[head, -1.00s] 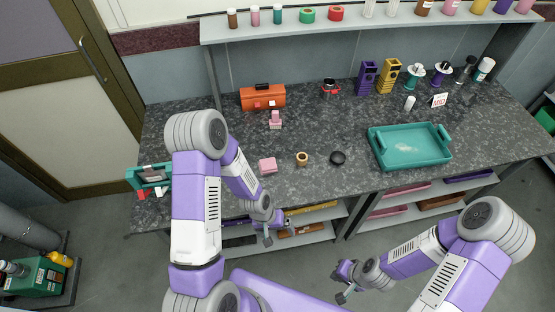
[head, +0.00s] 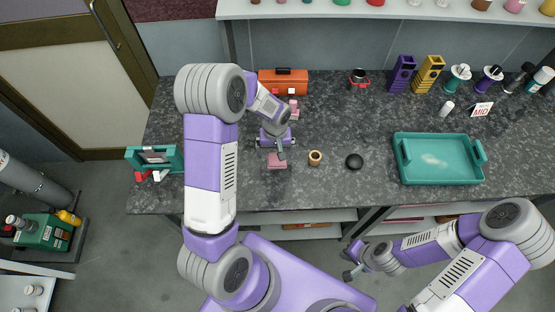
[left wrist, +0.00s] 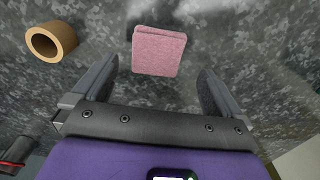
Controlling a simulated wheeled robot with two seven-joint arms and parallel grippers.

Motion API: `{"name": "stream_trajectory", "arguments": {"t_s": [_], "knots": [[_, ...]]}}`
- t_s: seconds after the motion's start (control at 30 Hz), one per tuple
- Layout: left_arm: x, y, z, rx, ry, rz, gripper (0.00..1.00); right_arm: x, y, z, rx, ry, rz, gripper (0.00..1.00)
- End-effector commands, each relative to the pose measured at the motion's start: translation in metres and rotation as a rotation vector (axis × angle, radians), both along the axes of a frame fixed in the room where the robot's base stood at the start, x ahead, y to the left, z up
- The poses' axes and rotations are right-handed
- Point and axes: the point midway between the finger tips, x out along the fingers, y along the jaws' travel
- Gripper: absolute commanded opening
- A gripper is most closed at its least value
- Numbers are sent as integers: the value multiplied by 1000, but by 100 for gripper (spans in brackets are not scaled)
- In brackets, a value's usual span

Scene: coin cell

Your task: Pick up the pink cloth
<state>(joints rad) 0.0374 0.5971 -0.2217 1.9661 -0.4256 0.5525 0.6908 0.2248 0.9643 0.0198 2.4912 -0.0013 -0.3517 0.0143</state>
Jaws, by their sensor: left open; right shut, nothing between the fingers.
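The pink cloth (head: 277,161) is a small folded square lying on the dark speckled worktop. In the left wrist view the pink cloth (left wrist: 158,51) sits ahead of the fingers, roughly midway between them and apart from both. My left gripper (head: 278,150) is above the worktop at the cloth's far edge, pointing down. It also shows in the left wrist view (left wrist: 158,85), with its two fingers spread wide and nothing between them. My right gripper (head: 350,262) is shut and empty, low in front of the worktop.
A tan ring (head: 315,158) and a black round piece (head: 354,161) lie right of the cloth. A teal tray (head: 440,181) is further right. An orange toolbox (head: 284,83) and a small pink item (head: 294,109) are behind. A teal frame (head: 154,158) stands at the left.

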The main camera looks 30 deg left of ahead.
Motion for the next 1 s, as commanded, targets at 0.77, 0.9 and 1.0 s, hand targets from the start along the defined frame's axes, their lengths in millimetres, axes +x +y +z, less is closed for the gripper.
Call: {"name": "stream_trajectory", "arguments": {"t_s": [0.77, 0.9, 1.0], "knots": [[0, -3, -39, -1, 0, -1, 63, 0, 0, -7, 0, -1, 0, 0], [0, -3, -39, -1, 0, -2, 43, 0, 0, -7, 0, -1, 0, 0], [0, -3, -39, -1, 0, -2, 38, 0, 0, -7, 0, -1, 0, 0]]}}
